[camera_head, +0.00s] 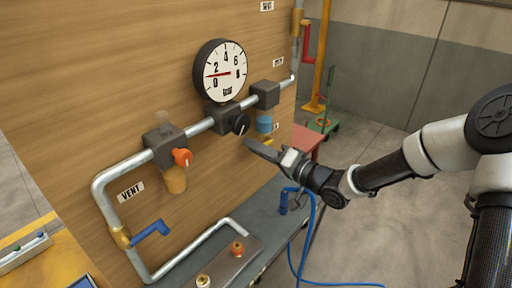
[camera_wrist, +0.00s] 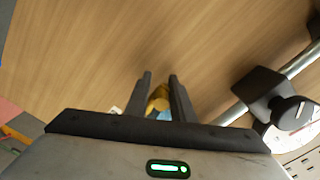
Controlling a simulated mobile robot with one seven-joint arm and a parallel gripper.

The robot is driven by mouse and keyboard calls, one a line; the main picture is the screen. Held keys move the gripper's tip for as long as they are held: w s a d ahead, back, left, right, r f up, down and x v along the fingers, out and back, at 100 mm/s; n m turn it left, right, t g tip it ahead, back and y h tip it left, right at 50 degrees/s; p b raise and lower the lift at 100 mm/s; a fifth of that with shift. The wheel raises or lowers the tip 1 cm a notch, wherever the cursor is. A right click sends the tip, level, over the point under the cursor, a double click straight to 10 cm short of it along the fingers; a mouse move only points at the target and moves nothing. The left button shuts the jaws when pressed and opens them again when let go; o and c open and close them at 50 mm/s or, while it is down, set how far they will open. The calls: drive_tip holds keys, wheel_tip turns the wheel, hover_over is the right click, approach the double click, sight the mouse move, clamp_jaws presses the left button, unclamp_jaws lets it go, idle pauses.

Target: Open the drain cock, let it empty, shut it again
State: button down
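My gripper (camera_head: 252,146) is in front of the wooden panel, just below a small blue bowl (camera_head: 264,123) that hangs under a dark block on the pipe. In the wrist view its two dark fingers (camera_wrist: 160,82) stand apart. A brass-yellow fitting (camera_wrist: 158,100) shows between them, with a bit of blue behind; I cannot tell whether the fingers touch it. An amber bowl (camera_head: 174,180) hangs under another dark block, with an orange knob (camera_head: 182,157) beside it. Which fitting is the drain cock is not clear, nor is its open or shut state.
A round gauge (camera_head: 220,72) and a black knob (camera_head: 240,124) sit left of my gripper. A blue-handled valve (camera_head: 150,232) is near the VENT label, a red-handled one (camera_head: 306,42) at upper right. A grey shelf (camera_head: 262,222) and blue hose (camera_head: 300,262) lie below. Open floor is right.

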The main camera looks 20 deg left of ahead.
drive_tip(key=shift+a+r, duration=0.1)
drive_tip(key=w+d+f+n+b, duration=0.1)
drive_tip(key=w+f+n+b, duration=0.1)
drive_tip(key=n+b, duration=0.6)
drive_tip(key=w+f+n+b, duration=0.2)
drive_tip(key=n+b, duration=0.7)
drive_tip(key=n, duration=0.1)
drive_tip(key=shift+w+d+f, duration=0.25)
drive_tip(key=shift+d+f, duration=0.1)
drive_tip(key=shift+d, duration=0.05)
idle(0.5)
drive_tip(key=c, duration=1.7)
unclamp_jaws()
drive_tip(key=shift+c, duration=0.2)
drive_tip(key=shift+d+f, duration=0.1)
